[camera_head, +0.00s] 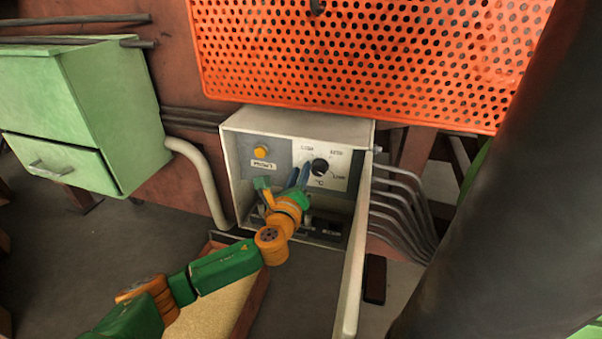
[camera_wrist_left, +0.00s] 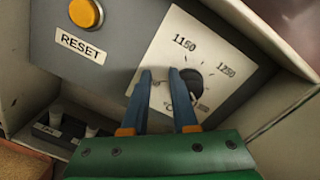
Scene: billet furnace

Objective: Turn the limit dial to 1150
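The limit dial is a black round knob (camera_head: 320,166) on a white plate (camera_head: 334,181) in the open control box. In the left wrist view the knob (camera_wrist_left: 193,82) is partly behind my right-hand blue finger. The plate reads 1150 at upper left and 1250 at right; a lower label is partly hidden. I cannot tell where the knob points. My left gripper (camera_head: 299,170) is open in front of the panel. In the wrist view its fingers (camera_wrist_left: 160,72) are apart, with bare plate between them and the knob mostly to their right.
A yellow button (camera_wrist_left: 86,13) sits above a RESET label left of the dial plate. Dark switches (camera_wrist_left: 62,128) lie below the panel. The box's open door (camera_head: 354,240) stands close on the right. An orange perforated guard (camera_head: 360,60) hangs above; a green cabinet (camera_head: 100,105) stands left.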

